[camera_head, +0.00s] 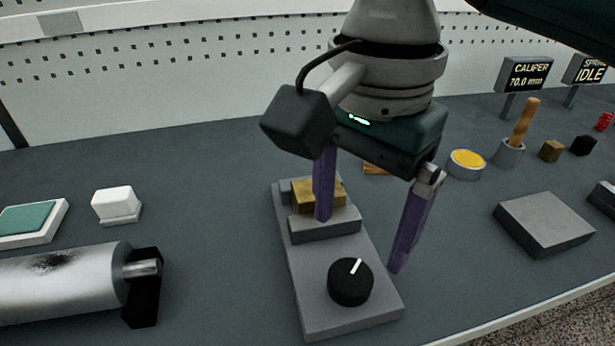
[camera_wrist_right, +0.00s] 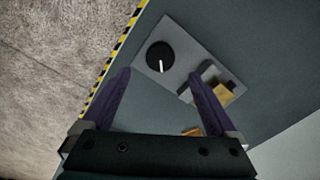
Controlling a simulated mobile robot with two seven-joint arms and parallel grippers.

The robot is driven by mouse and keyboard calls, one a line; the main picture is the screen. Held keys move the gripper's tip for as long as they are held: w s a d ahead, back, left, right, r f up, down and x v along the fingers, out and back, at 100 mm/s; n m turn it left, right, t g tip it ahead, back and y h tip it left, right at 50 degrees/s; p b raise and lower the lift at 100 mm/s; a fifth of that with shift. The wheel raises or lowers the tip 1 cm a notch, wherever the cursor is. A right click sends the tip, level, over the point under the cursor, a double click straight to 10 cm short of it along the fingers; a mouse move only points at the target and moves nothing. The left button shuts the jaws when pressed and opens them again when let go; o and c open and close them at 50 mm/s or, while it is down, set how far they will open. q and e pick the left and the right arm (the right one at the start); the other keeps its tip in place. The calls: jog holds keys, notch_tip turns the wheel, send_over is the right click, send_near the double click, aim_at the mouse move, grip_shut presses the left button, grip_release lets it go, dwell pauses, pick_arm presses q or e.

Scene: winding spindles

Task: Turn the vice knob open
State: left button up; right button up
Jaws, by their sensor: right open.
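The vice knob (camera_head: 350,282) is a black round dial with a white pointer line, on the front part of the grey vice base (camera_head: 315,258). It also shows in the right wrist view (camera_wrist_right: 159,56). A brass-coloured block (camera_head: 302,191) sits at the vice jaws (camera_head: 325,225) behind the knob. My right gripper (camera_head: 358,245) is open, with purple fingers spread above the vice, one finger in front of the block and one to the right of the base. In the right wrist view the knob lies beyond the fingertips, apart from them. My left gripper is not in view.
A metal cylinder (camera_head: 65,285) with a black end piece lies at the left. A white block (camera_head: 117,204) stands behind it. A grey slab (camera_head: 543,222), a yellow button (camera_head: 466,164) and a wooden-handled tool (camera_head: 525,122) are at the right. A pegboard wall closes the back.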

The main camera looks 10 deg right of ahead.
aim_at(351, 276)
notch_tip(351, 276, down, 8)
jog(key=shift+f+b, duration=0.1)
jog(key=shift+b, duration=0.55)
jog(key=shift+c, duration=0.4)
